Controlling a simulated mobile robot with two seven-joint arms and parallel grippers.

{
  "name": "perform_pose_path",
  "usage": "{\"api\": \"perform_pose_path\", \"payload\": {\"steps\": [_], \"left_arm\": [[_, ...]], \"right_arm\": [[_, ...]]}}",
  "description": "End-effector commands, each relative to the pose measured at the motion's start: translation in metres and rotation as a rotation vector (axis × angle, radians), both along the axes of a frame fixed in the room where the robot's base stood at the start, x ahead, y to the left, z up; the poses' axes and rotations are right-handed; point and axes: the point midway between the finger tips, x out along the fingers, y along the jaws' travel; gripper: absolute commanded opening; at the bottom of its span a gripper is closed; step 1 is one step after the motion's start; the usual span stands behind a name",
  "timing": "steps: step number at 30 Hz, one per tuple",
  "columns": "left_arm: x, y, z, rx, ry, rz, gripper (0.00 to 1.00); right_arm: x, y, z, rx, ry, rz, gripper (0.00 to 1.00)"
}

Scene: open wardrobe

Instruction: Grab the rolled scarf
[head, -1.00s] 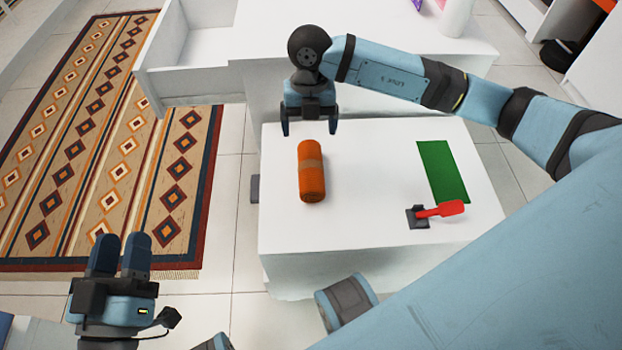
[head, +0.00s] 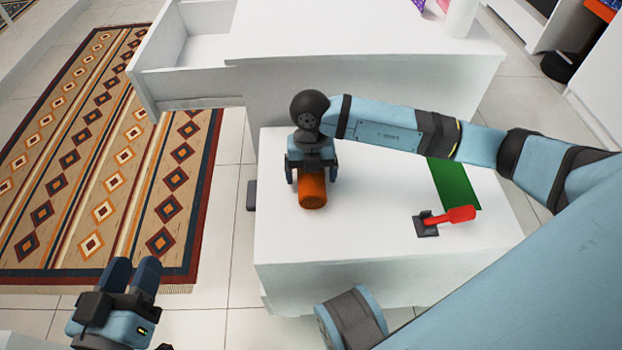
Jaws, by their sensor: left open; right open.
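The rolled scarf (head: 313,190) is an orange roll lying on the white low table. Its near end shows, and its far part is hidden under my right gripper. My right gripper (head: 311,178) is open, pointing down over the scarf, with one finger on each side of it. Whether the fingers touch the scarf cannot be told. My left gripper (head: 132,276) is open and empty at the lower left, over the floor near the rug, away from the scarf.
The white table (head: 340,245) also holds a green flat piece (head: 455,185) and a red-handled tool on a dark base (head: 450,217). A white unit with an open drawer (head: 190,85) stands behind. A patterned rug (head: 110,170) covers the floor at left.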

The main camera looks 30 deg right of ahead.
Motion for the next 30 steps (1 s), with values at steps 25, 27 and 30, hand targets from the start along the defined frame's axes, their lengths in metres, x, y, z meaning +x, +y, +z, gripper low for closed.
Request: {"api": "perform_pose_path", "payload": {"steps": [25,27,30], "left_arm": [[0.000,0.000,-0.001,0.005,0.007,-0.003,0.43],[0.000,0.000,0.002,0.002,0.002,-0.002,0.43],[0.001,0.000,0.009,-0.004,-0.013,0.004,0.43]], "right_arm": [[0.000,0.000,0.000,0.001,-0.001,0.001,0.34],[0.000,0.000,0.004,0.001,-0.001,0.001,0.34],[0.000,0.000,0.015,0.000,-0.002,0.001,0.34]]}}
